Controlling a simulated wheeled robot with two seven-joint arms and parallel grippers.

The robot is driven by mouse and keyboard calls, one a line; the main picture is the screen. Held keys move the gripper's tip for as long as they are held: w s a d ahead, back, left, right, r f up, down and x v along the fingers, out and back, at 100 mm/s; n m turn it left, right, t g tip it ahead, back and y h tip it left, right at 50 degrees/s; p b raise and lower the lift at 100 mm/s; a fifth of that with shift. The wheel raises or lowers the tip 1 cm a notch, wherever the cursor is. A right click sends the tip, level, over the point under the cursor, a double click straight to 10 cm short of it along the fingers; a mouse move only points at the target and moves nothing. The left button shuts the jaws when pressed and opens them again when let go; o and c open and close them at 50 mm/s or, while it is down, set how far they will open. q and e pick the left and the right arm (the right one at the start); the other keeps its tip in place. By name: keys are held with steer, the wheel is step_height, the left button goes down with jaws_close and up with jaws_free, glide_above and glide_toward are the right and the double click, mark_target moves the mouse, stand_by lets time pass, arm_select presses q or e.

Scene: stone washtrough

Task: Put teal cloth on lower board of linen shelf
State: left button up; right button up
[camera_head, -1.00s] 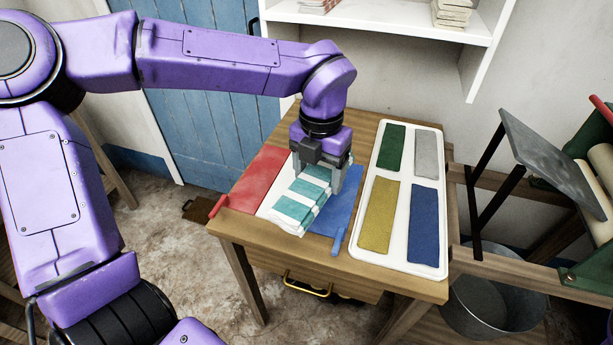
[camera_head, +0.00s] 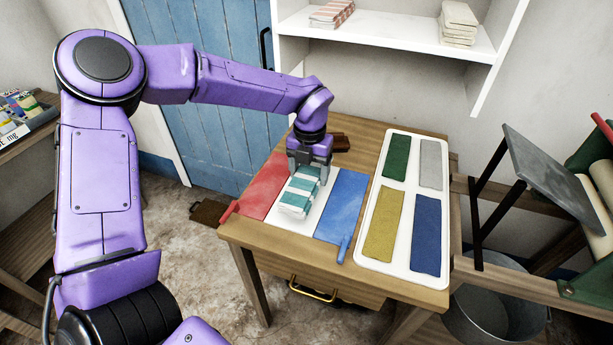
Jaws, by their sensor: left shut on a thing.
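The teal cloth (camera_head: 296,200) is a folded bundle with teal and white stripes. It is over the white panel (camera_head: 305,225) between a red and a blue panel on the wooden table. My left gripper (camera_head: 310,172) points down and is shut on the far end of the cloth. I cannot tell whether the cloth still touches the panel. The white linen shelf (camera_head: 384,36) is on the wall behind the table, with one board plainly in view. My right gripper is not in view.
A striped cloth stack (camera_head: 331,14) and a beige stack (camera_head: 458,22) are on the shelf board, with bare room between them. A white tray (camera_head: 403,180) with green, grey, yellow and blue pieces covers the table's right side. A mangle-like frame (camera_head: 545,165) stands farther right.

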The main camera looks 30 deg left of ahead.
arm_select(q)
steer(key=f, duration=0.1)
steer(key=w+a+f, duration=0.1)
steer(key=f, duration=0.1)
steer(key=f+p, duration=0.1)
steer(key=f, duration=0.1)
steer(key=shift+w+a+f, duration=0.15)
steer(key=shift+w+a, duration=0.15)
steer(key=shift+a, duration=0.05)
steer(key=shift+s+f, duration=0.1)
steer(key=shift+f, duration=0.1)
steer(key=o, duration=1.1)
steer(key=shift+c, duration=0.2)
